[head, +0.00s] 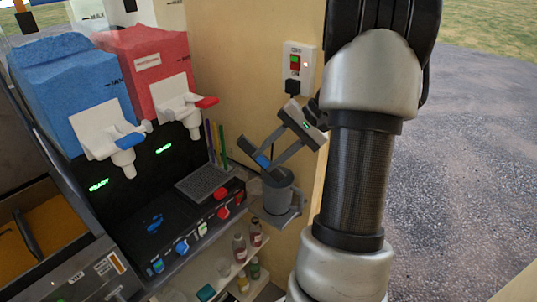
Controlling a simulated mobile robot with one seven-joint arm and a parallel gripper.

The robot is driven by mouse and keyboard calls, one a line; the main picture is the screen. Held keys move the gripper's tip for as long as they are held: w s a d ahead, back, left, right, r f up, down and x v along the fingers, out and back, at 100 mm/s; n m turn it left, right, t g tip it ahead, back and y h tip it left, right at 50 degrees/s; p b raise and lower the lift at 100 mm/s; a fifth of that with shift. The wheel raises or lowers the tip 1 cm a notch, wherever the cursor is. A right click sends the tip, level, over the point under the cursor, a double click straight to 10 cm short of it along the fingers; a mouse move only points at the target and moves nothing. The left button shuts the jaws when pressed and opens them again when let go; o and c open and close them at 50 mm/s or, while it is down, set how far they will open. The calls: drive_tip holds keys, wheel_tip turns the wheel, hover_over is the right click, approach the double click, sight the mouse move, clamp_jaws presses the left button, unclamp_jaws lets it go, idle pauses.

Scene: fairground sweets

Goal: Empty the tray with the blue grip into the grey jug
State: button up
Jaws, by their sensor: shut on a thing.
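My gripper (264,161) reaches down and left from the wrist and is shut on the blue grip (262,162) of a dark grey tray (247,149). The tray is steeply tilted, with its lower end at the mouth of the grey jug (278,199). I cannot tell whether that end touches the rim. The jug stands upright on a small grey shelf by the wall, its handle to the right. The contents of the tray and the inside of the jug are hidden at this angle.
A slush machine with a blue tank (70,90) and a red tank (145,70) stands at left. Its drip grid (205,183) and knobs are beside the jug. Small bottles (240,248) stand below. A switch box (297,68) is on the wall above.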

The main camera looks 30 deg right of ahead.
drive_tip(key=a+f+n+h+b, duration=0.1)
drive_tip(key=a+f+h+b, duration=0.5)
drive_tip(key=h+b, duration=0.3)
drive_tip(key=shift+a+f+n+h, duration=0.15)
drive_tip(key=shift+a+n+h, duration=0.25)
drive_tip(key=shift+a+h, duration=0.4)
drive_tip(key=shift+d, duration=0.1)
